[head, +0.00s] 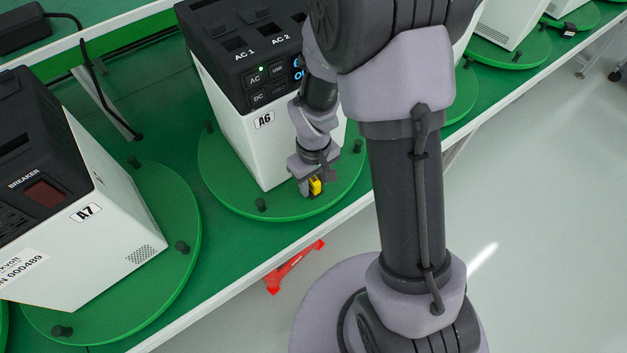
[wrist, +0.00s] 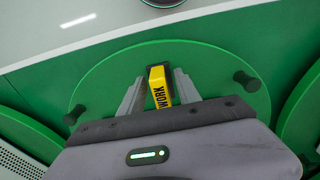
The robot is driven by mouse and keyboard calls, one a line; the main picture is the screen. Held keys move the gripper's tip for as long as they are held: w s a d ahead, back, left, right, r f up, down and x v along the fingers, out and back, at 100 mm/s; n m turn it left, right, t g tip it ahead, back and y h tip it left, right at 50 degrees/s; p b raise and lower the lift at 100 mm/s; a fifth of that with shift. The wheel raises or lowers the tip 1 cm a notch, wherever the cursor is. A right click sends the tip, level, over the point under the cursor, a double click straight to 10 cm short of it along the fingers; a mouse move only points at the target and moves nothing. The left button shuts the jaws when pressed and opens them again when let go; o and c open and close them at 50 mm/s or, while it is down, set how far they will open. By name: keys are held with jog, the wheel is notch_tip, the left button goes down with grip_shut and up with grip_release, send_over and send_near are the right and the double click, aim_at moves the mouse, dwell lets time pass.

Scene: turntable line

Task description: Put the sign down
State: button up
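The sign (head: 315,185) is a small yellow and black piece. In the wrist view the sign (wrist: 160,88) shows the word "WORK" and sits between the two fingers of my gripper (wrist: 159,90). The fingers appear closed against its sides. In the head view my gripper (head: 312,180) is low over the front part of the green turntable (head: 228,190), in front of the white unit labelled A6 (head: 262,145). I cannot tell whether the sign's lower edge touches the turntable.
Dark pegs stand around the turntable rim, one (head: 358,146) right of my gripper and one (head: 261,204) left. Unit A7 (head: 100,235) stands on a turntable at left. A red object (head: 294,266) shows below the bench edge. More units stand at upper right.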

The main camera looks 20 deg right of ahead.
notch_tip(320, 180, up, 13)
jog(key=p, duration=0.5)
notch_tip(320, 180, up, 12)
jog(key=m+t, duration=0.3)
jog(key=m, duration=0.1)
send_over(313, 179)
jog(key=s, duration=0.4)
jog(key=s+a+r+m+t+y, duration=0.2)
jog(key=s+r+m, duration=0.2)
jog(key=s+r, duration=0.3)
jog(key=shift+s+a+r+t, duration=0.25)
jog(key=shift+s+r+t, duration=0.15)
jog(key=shift+s, duration=0.6)
jog(key=shift+f, duration=0.1)
notch_tip(313, 179, down, 2)
jog(key=shift+f+b, duration=0.2)
jog(key=shift+b, duration=1)
